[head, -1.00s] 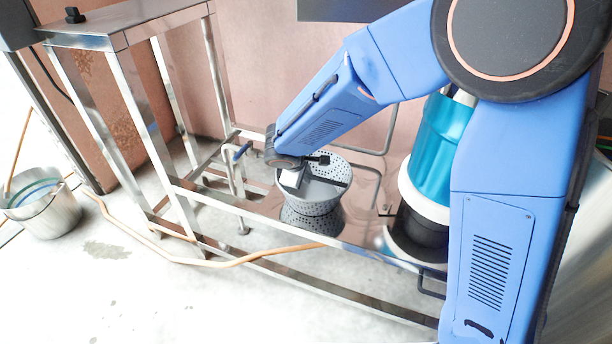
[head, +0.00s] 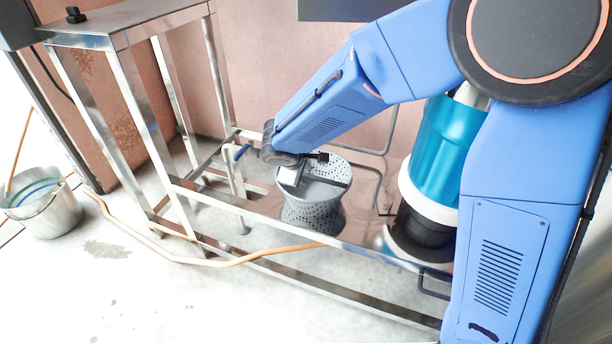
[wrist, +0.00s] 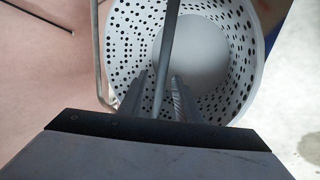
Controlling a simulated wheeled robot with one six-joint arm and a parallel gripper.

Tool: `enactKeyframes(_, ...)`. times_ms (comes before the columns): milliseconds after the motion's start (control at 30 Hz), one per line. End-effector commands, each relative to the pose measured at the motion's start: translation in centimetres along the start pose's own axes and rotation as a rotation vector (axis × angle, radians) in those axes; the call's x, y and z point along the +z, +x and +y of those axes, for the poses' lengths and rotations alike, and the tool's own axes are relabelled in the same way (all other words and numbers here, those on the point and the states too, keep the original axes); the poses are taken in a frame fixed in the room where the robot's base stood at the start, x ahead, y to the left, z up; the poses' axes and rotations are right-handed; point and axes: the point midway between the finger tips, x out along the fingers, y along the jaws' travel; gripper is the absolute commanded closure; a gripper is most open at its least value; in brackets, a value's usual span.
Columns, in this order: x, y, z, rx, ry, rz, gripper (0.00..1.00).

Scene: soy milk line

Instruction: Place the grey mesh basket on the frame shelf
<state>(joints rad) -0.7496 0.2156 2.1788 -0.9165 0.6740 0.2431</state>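The grey mesh basket (head: 335,169) is a perforated bowl with a dark bar across its mouth. In the head view it appears to stand upright on the shiny frame shelf (head: 356,238), its shape mirrored directly below. My gripper (head: 292,176) is over the basket's left part. In the wrist view the basket (wrist: 128,45) fills the top middle, its bar running between the two fingers of my gripper (wrist: 158,88). The fingers look open, with a gap on both sides of the bar. The basket's underside is hidden.
A blue and white cylinder (head: 442,150) stands right of the basket. A blue-handled valve pipe (head: 238,180) is close on the left. Metal frame posts (head: 135,120) rise further left. A bucket (head: 45,208) and an orange hose (head: 215,264) are on the floor.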

Motion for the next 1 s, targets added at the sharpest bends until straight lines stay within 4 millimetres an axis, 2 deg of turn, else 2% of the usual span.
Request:
enactKeyframes(300,-0.1,-6.3,0.0,0.001,0.0,0.004,0.69)
enactKeyframes(500,-0.1,-9.0,0.0,0.001,-0.001,0.003,0.69)
enactKeyframes(700,0.0,-10.1,0.0,-0.001,0.0,0.002,0.69)
enactKeyframes(867,0.0,-10.1,0.0,-0.001,0.0,0.001,0.69)
enactKeyframes(1000,1.3,-10.3,0.7,-0.007,0.029,-0.005,0.69)
